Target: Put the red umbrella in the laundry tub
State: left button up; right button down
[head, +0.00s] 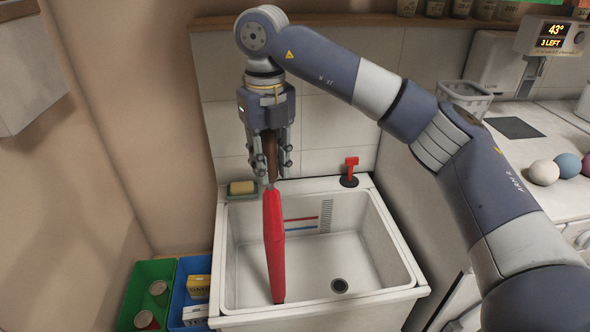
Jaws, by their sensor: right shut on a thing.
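The red umbrella (273,240) hangs nearly upright, folded, with its brown handle (271,155) at the top. My right gripper (271,168) is shut on the handle. The white laundry tub (404,270) stands below, with a drain in its floor. The umbrella's lower part overlaps the tub's interior in the head view, toward its left side. Its dark tip appears near the front inner wall; I cannot tell whether it touches the tub. My left gripper is not in view.
Green (146,279) and blue bins (182,276) stand to the left. Balls (543,172) and a basket (465,97) rest on the right counter.

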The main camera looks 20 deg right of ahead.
jog(key=d+f, duration=0.1)
jog(key=s+d+f+p, duration=0.1)
jog(key=d, duration=0.1)
jog(key=d+f, duration=0.1)
jog(key=shift+s+d+p, duration=0.15)
jog(key=shift+d+p, duration=0.1)
jog(key=shift+p, duration=0.05)
jog(key=shift+a+f, duration=0.15)
jog(key=shift+f, duration=0.05)
jog(key=c, duration=1.5)
grip_release()
jog(key=shift+o, duration=0.9)
jog(key=shift+r, duration=0.1)
